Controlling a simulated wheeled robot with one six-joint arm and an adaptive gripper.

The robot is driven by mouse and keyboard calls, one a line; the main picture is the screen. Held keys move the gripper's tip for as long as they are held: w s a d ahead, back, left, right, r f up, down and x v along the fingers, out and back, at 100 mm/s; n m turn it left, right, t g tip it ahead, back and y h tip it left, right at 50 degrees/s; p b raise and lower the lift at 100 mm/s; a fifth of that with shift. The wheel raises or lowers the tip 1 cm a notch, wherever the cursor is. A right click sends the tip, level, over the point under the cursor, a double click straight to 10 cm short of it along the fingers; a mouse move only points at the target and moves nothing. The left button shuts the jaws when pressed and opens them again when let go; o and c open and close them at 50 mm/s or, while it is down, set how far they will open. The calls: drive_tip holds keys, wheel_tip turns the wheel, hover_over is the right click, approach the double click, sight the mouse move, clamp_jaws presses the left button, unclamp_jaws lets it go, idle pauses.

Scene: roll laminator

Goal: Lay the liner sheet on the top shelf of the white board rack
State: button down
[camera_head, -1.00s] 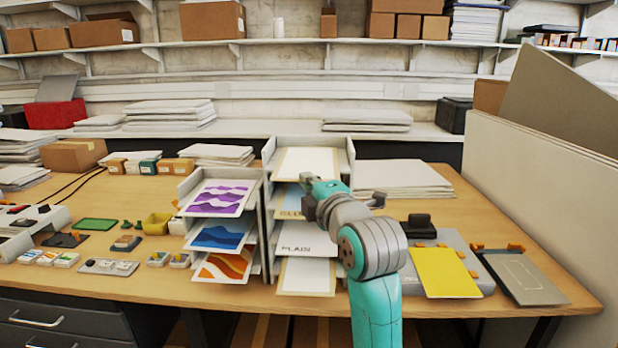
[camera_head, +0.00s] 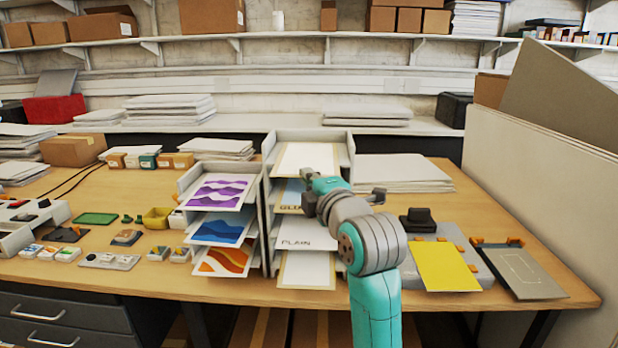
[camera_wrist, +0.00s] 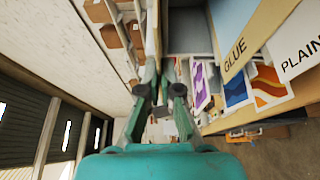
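The white board rack (camera_head: 349,150) stands mid-table with several stacked shelves. A white sheet with a cream border (camera_head: 306,160) lies on its top shelf; I cannot read a label on it. Below are a blue-edged sheet marked GLUE (camera_head: 289,194), one marked PLAIN (camera_head: 303,235), and a cream-bordered sheet (camera_head: 306,268) at the bottom. The GLUE sheet (camera_wrist: 236,62) and PLAIN sheet (camera_wrist: 301,55) show at the wrist view's upper right.
A rack of purple, blue and orange prints (camera_head: 221,228) stands close left of the white rack. A yellow sheet (camera_head: 447,267) lies on a grey device at right. A stack of white boards (camera_head: 403,172) lies behind my gripper. Large leaning panels (camera_head: 540,190) bound the right side.

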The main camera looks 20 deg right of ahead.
drive_tip(key=c, duration=1.8)
unclamp_jaws()
drive_tip(key=o, duration=0.6)
drive_tip(key=shift+c, duration=0.2)
drive_tip(key=s+d, duration=0.1)
drive_tip(key=s, duration=1.1)
drive_tip(key=shift+d, duration=0.2)
drive_tip(key=shift+f, duration=0.15)
